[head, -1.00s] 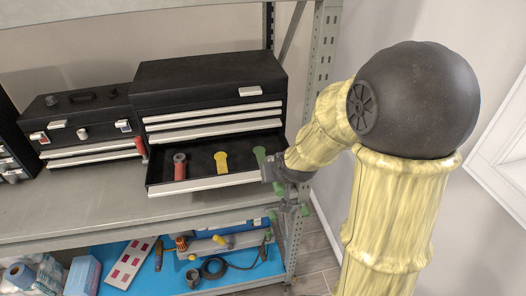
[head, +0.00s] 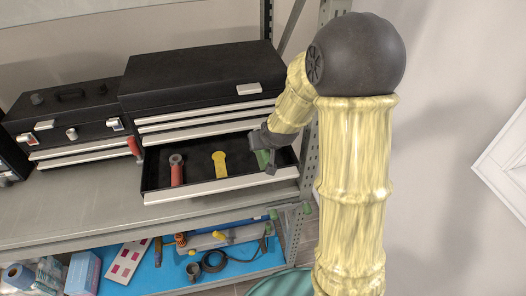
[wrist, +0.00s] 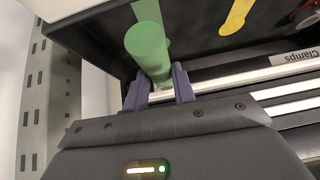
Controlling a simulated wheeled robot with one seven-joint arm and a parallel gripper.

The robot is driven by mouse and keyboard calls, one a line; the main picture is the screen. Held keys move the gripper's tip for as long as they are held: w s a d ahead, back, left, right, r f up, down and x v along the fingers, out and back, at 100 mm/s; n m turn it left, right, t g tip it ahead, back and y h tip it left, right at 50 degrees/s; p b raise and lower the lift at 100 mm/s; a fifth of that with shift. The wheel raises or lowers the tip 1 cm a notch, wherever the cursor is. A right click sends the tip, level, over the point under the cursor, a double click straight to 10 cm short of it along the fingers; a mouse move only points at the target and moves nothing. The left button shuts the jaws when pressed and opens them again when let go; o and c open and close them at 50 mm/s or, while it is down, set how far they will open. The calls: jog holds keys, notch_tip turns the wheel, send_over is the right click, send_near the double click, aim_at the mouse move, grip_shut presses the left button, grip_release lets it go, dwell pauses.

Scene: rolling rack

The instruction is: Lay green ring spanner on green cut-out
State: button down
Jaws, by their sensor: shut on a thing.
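My gripper (wrist: 159,84) is shut on the green ring spanner (wrist: 149,52), which stands up from the jaws toward the open drawer (wrist: 92,28). A paler green strip, the green cut-out (wrist: 146,12), shows just behind the spanner's far end. I cannot tell whether the two touch. In the head view my gripper (head: 266,158) is over the right part of the drawer (head: 222,186). A green patch shows beside the jaws there, and I cannot tell spanner from cut-out.
A yellow cut-out (head: 220,166) and a red tool (head: 177,174) are in the drawer left of my gripper. The black tool chest (head: 200,82) rises behind. The perforated rack upright (wrist: 38,90) is close on the left in the wrist view.

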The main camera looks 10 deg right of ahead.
jog(key=shift+w+f, duration=0.2)
jog(key=shift+f, duration=0.3)
jog(key=shift+w+a+f, duration=0.15)
jog(key=shift+w+f, duration=0.25)
jog(key=shift+s+d+r, duration=0.15)
jog(key=shift+s+d, duration=0.15)
jog(key=shift+s, duration=0.1)
notch_tip(320, 180, down, 5)
jog(key=b, duration=0.3)
jog(key=shift+a+r+b, duration=0.1)
jog(key=shift+a+b, duration=0.05)
jog(key=shift+b, duration=0.15)
jog(key=shift+w, duration=0.7)
jog(key=shift+f, duration=0.3)
jog(key=c, duration=1.1)
grip_release()
jog(key=shift+s+a, duration=0.1)
jog(key=shift+s, duration=0.05)
jog(key=shift+c, duration=0.2)
jog(key=shift+s+d, duration=0.1)
jog(key=shift+d, duration=0.1)
